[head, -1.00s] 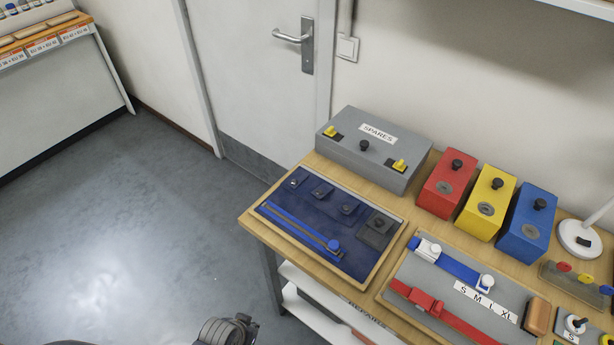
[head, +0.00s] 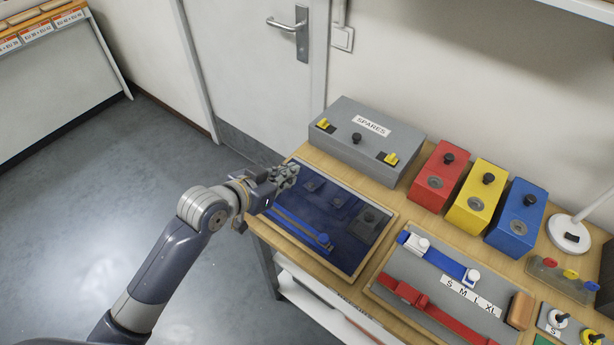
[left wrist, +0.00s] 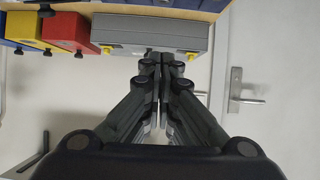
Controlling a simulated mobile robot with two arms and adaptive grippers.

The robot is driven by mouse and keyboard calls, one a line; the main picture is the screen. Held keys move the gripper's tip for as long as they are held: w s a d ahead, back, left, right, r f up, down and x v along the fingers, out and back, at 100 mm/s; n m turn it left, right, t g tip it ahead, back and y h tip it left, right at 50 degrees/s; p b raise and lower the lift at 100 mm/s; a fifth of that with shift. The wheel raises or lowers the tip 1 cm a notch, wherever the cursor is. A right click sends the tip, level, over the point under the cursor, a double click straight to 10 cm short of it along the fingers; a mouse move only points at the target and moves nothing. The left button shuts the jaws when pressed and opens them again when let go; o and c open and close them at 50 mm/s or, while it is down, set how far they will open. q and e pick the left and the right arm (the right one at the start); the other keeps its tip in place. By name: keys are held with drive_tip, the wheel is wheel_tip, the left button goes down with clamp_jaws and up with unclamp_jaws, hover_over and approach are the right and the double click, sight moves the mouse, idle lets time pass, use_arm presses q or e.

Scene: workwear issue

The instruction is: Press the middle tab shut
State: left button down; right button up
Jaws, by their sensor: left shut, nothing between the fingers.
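The dark blue cloth panel (head: 290,208) lies in a wood-framed tray on the bench. Several small dark tabs run along its back edge. The middle tab (head: 313,185) lies just right of my left gripper, and another tab (head: 338,200) is to its right. The leftmost tab is hidden behind my gripper. My left gripper (head: 291,172) is shut and empty over the panel's back left corner; whether it touches is unclear. Its closed fingers also show in the left wrist view (left wrist: 158,70), where I cannot make out the tabs. My right gripper is out of view.
A grey SPARES box (head: 350,146) stands behind the panel. Red (head: 437,168), yellow (head: 480,203) and blue (head: 517,220) boxes stand to its right. A grey strap board (head: 410,270) lies right of the panel. The floor left of the bench is clear.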

use_arm(q)
drive_tip(key=shift+w+f, duration=0.1)
drive_tip(key=shift+f, duration=0.05)
drive_tip(key=p, duration=0.2)
hover_over(308, 188)
drive_tip(key=w, duration=0.1)
drive_tip(key=f, duration=0.4)
drive_tip(key=shift+d+f, duration=0.25)
drive_tip(key=shift+d, duration=0.05)
drive_tip(key=shift+s+a+f+p, duration=0.15)
drive_tip(key=shift+f+p, duration=0.1)
drive_tip(key=shift+f, duration=0.45)
drive_tip(key=shift+s+a+f+p, duration=0.1)
drive_tip(key=shift+s+f+p, duration=0.1)
drive_tip(key=shift+f, duration=0.45)
drive_tip(key=shift+s+a+f+p, duration=0.1)
drive_tip(key=shift+f+p, duration=0.15)
drive_tip(key=shift+f, duration=0.45)
